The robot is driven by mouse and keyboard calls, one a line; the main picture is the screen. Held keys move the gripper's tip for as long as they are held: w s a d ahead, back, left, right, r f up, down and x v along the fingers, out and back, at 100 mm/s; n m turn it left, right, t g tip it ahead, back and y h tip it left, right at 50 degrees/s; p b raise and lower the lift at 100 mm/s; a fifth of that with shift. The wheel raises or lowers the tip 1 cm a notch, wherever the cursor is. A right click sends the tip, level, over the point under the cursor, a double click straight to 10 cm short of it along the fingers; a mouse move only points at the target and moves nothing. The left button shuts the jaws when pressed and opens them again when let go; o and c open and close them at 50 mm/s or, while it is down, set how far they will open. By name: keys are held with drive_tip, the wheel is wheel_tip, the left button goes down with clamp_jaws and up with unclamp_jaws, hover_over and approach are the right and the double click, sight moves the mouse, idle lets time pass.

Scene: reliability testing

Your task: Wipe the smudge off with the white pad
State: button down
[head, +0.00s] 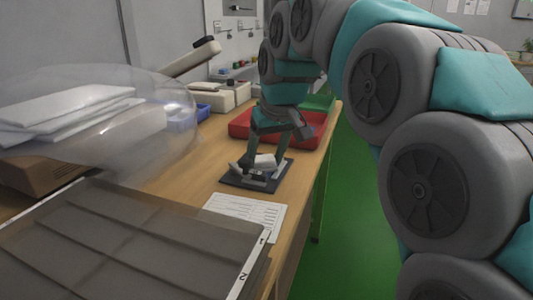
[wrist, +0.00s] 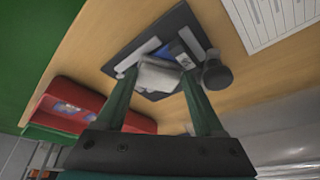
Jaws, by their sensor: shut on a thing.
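My gripper (head: 266,156) points down over a dark flat plate (head: 237,180) on the wooden table. Its fingers are shut on the white pad (head: 264,161). In the wrist view the pad (wrist: 158,77) sits between the fingertips (wrist: 160,73), low over the plate (wrist: 183,17); I cannot tell whether it touches the plate. A blue and grey patch (wrist: 183,56) shows on the plate beside the pad. I cannot make out a smudge; the pad and fingers hide part of the plate.
A black round knob (wrist: 216,75) stands at the plate's edge. A printed sheet (head: 245,213) lies in front of the plate. A red tray (head: 240,126) is behind it, and a blue bin (head: 183,118) is farther left. A grey compartment tray (head: 110,245) and a clear dome (head: 150,115) fill the left.

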drive_tip(key=shift+w+d+f, duration=0.15)
drive_tip(key=shift+w+f, duration=0.05)
drive_tip(key=shift+w, duration=0.7)
drive_tip(key=shift+w+d+r+p, duration=0.1)
drive_tip(key=shift+w+d+p, duration=0.25)
drive_tip(key=shift+w, duration=0.4)
drive_tip(key=shift+w+d+r+p, duration=0.1)
drive_tip(key=shift+w+d+p, duration=0.2)
drive_tip(key=shift+w, duration=0.45)
drive_tip(key=shift+r, duration=0.1)
wheel_tip(320, 180, up, 6)
drive_tip(key=p, duration=0.3)
drive_tip(key=shift+r, duration=0.1)
wheel_tip(320, 180, up, 3)
drive_tip(key=shift+f, duration=0.1)
